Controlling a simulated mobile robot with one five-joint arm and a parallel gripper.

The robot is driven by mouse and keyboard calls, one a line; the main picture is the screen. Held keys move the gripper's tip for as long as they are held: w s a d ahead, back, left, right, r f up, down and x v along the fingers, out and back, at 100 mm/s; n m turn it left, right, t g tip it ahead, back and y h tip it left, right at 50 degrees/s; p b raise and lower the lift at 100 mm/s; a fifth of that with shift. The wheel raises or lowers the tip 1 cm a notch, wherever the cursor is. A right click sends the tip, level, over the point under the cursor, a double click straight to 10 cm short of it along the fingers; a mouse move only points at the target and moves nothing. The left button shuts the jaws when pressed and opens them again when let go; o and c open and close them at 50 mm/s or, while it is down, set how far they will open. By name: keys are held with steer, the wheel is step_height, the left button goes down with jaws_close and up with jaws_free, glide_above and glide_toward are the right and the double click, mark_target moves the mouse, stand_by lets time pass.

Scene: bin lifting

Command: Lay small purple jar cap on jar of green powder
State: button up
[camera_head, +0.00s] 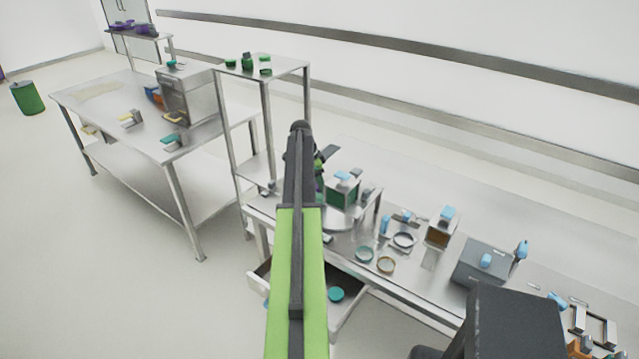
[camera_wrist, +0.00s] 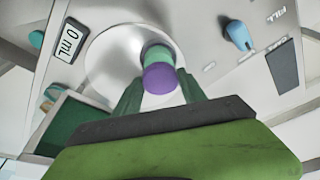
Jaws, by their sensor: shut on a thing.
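In the wrist view my gripper (camera_wrist: 160,92) is shut, its dark green fingers on either side of a small purple cap (camera_wrist: 160,78). A green cylinder (camera_wrist: 158,54), looking like the jar of green powder, lies in line just beyond the cap. I cannot tell whether cap and cylinder touch. A round, shiny plate (camera_wrist: 108,65) is behind them. In the head view my gripper (camera_head: 324,157) is over the right workbench, where my arm largely hides the cap and jar.
A machine with a green front (camera_head: 342,194) stands close right of my gripper. The wrist view shows a "0 mL" display (camera_wrist: 69,42) and a blue knob (camera_wrist: 238,35). An open drawer (camera_head: 347,316) juts out below the bench. A tall shelf (camera_head: 262,70) stands behind left.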

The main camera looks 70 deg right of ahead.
steer(key=shift+f, duration=0.1)
stand_by(0.3)
steer(key=o, duration=1.4)
steer(key=shift+o, duration=0.2)
steer(key=o, duration=0.4)
steer(key=shift+o, duration=0.2)
step_height(320, 180, up, 8)
steer(key=p, duration=0.8)
steer(key=shift+w, duration=0.1)
